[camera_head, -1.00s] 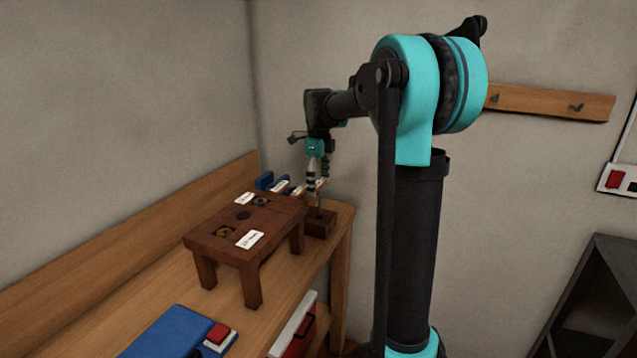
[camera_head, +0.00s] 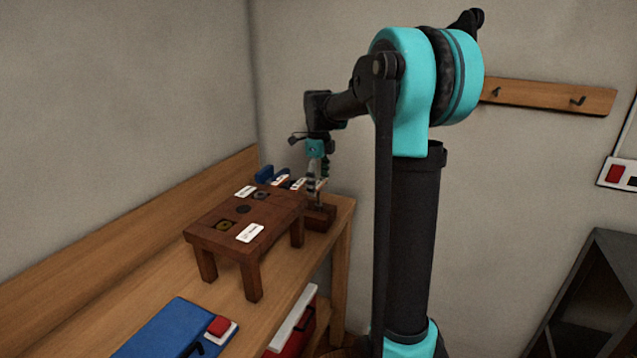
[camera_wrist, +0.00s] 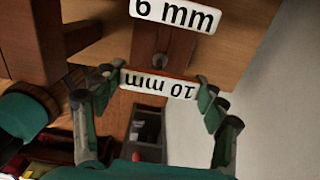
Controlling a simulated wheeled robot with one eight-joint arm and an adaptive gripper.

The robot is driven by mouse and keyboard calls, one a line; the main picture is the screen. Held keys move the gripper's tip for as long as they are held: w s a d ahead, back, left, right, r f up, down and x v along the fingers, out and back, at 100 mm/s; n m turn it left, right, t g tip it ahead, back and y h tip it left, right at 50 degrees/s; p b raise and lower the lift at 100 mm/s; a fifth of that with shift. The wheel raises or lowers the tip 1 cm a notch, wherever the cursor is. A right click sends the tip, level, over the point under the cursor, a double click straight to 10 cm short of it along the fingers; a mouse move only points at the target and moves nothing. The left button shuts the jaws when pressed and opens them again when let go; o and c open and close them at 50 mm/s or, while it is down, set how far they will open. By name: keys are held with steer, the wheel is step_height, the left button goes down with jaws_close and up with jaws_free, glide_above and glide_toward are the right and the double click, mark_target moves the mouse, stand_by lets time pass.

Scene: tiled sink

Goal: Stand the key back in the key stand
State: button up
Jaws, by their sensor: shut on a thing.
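My gripper (camera_head: 316,187) is at the back right of the bench, low over a dark wooden block, the key stand (camera_head: 320,217). In the wrist view its fingers (camera_wrist: 160,84) are shut on the key, whose white "10 mm" tag (camera_wrist: 158,86) lies across between the fingertips. The key's shank is mostly hidden. In the wrist view the stand (camera_wrist: 178,47) shows just beyond the tag, with a round dark spot (camera_wrist: 160,62) on it. I cannot tell whether the key's tip is in the stand. A "6 mm" label (camera_wrist: 175,13) shows beyond it.
A small brown table (camera_head: 235,215) with round inserts and white labels stands on the bench just left of the stand. A blue case (camera_head: 170,330) lies at the front. The bench's right edge is close to the stand. A wall lies behind.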

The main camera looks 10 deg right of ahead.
steer(key=shift+f, duration=0.75)
steer(key=o, duration=1.4)
steer(key=shift+c, duration=0.2)
steer(key=shift+r, duration=0.1)
step_height(320, 180, up, 12)
steer(key=shift+s, duration=0.1)
